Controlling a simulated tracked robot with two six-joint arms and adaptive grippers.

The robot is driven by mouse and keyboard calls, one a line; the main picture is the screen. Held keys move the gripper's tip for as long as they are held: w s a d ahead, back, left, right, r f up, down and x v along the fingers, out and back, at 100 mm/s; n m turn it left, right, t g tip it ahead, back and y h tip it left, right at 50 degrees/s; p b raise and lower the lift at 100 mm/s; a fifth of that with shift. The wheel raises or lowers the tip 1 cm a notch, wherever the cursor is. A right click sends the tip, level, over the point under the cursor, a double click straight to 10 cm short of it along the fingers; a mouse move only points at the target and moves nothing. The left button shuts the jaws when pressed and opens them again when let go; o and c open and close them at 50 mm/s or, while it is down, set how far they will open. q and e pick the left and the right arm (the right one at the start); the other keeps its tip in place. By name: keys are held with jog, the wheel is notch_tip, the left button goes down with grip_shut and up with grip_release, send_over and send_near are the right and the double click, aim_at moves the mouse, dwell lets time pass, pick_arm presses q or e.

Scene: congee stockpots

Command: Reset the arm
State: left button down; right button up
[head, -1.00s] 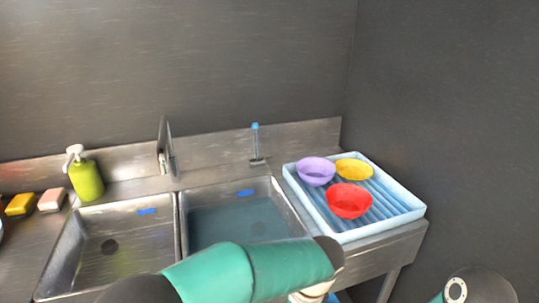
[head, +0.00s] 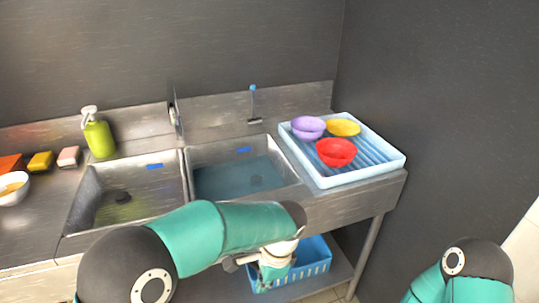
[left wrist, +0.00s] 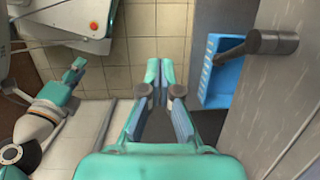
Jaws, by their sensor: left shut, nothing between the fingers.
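My left arm (head: 220,238) reaches across in front of the sinks from the left in the head view. Its left gripper (left wrist: 160,72) shows in the left wrist view with fingertips together and nothing between them, above the tiled floor. In the head view the gripper is mostly hidden behind the forearm, beside the blue basket (head: 312,266). My right arm (head: 465,275) is folded at the lower right in the head view. The right gripper (left wrist: 76,68) shows small at the left of the left wrist view, too small to judge its fingers.
Two sinks (head: 187,180) sit in the steel counter. A blue rack (head: 355,180) holds a purple bowl (head: 308,127), a yellow bowl (head: 343,127) and a red bowl (head: 337,152). A green soap bottle (head: 99,138), sponges (head: 41,161) and a white bowl (head: 14,189) stand left.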

pick_arm(q)
jog(key=s+a+f+n+g+h, duration=0.1)
jog(key=s+a+f+n+g, duration=0.25)
jog(key=s+a+f, duration=0.55)
jog(key=s+a+f+n+t+h+p, duration=0.1)
jog(key=s+f+n+h+p, duration=0.1)
jog(key=s+f+n+h, duration=0.65)
jog(key=f+n+t+y, duration=0.2)
jog(key=n, duration=0.1)
jog(key=f+n+t+y, duration=0.1)
jog(key=shift+w+a+n, duration=0.2)
jog(key=shift+a+n, duration=0.15)
jog(key=shift+n, duration=0.05)
